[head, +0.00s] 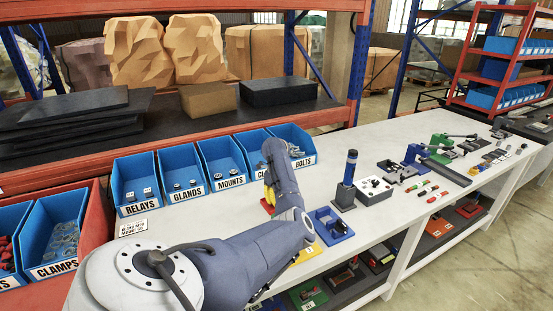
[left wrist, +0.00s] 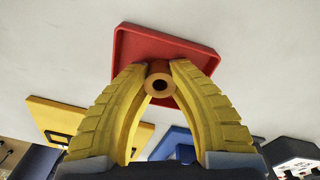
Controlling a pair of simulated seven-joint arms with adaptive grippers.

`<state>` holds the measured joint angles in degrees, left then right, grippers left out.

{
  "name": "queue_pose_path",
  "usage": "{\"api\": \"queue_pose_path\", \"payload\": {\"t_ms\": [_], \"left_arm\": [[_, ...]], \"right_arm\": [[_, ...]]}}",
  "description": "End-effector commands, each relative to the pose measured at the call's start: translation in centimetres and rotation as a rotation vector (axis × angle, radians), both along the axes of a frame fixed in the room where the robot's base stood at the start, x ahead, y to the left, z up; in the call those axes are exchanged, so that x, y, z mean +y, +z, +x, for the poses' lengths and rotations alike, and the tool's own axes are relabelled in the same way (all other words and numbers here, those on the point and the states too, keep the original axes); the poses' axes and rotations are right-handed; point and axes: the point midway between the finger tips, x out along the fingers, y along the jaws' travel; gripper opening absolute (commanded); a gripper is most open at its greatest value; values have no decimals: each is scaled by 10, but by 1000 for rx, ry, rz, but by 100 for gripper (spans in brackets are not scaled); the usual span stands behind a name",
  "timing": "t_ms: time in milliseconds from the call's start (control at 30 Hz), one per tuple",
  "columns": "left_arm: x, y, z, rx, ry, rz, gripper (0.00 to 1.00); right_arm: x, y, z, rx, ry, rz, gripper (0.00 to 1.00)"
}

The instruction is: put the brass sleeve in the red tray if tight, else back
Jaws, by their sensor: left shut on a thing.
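The brass sleeve (left wrist: 158,85), a short orange-brown ring seen end-on with a dark bore, is between the yellow fingertips of my left gripper (left wrist: 160,78) in the left wrist view. The fingers are shut on it. The red tray (left wrist: 180,43) lies behind the sleeve in that view; I cannot tell whether the sleeve touches it. In the head view my left gripper (head: 269,190) is at the red tray (head: 267,208), which my arm mostly covers. The sleeve is hidden there. My right gripper is in neither view.
Blue bins (head: 224,165) stand along the back of the white bench. A blue tray with parts (head: 330,226) and a yellow plate (head: 307,254) lie right of my arm. A dark post with a blue top (head: 350,168) stands beyond them. Tools lie further right.

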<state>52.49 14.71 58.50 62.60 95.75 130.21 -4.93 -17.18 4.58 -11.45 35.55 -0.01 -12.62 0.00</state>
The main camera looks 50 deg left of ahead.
Motion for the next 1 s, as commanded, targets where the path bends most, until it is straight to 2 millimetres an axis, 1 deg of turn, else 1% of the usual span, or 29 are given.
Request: {"api": "queue_pose_path", "payload": {"t_ms": [367, 400, 567, 867, 1000], "left_arm": [[0, -3, 0, 0, -1, 0, 0], [0, -3, 0, 0, -1, 0, 22], [0, -3, 0, 0, -1, 0, 41], [0, -2, 0, 0, -1, 0, 42], [0, 10, 1, -2, -1, 0, 42]], "right_arm": [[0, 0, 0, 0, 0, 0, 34], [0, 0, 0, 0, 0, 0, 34], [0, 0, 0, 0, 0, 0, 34], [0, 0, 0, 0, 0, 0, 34], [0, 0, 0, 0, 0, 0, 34]]}}
